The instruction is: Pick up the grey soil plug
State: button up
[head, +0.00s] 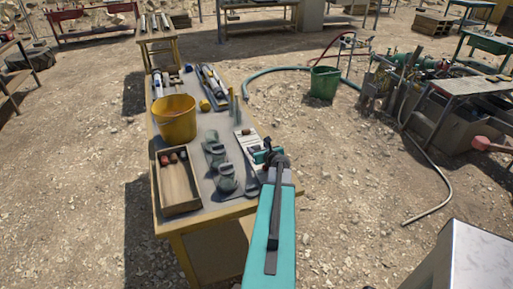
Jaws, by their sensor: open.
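My gripper (266,154) is open over the right edge of the long yellow-framed table (208,217), at the end of my teal arm. No grey soil plug can be picked out for certain at this size. A wooden tray (180,207) at the table's near left holds a few small reddish and dark lumps (173,158) at its far end. Several grey-green pieces (226,179) stand in a row on the table, left of my gripper. A pale board (247,146) with a small brown lump (246,132) lies beside and partly behind my gripper.
A yellow bucket (175,122) stands on the table behind the tray. Thin grey upright cylinders (236,110) and long tubes (211,85) are farther back. A green bucket (323,84), a hose (259,76) and machinery (400,75) are on the stony ground at right.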

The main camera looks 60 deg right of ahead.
jog(key=shift+w+d+f, duration=0.25)
jog(key=shift+w, duration=0.15)
dwell(0.3)
jog(key=c, duration=1.2)
jog(key=shift+o, duration=0.2)
jog(key=shift+r, duration=0.15)
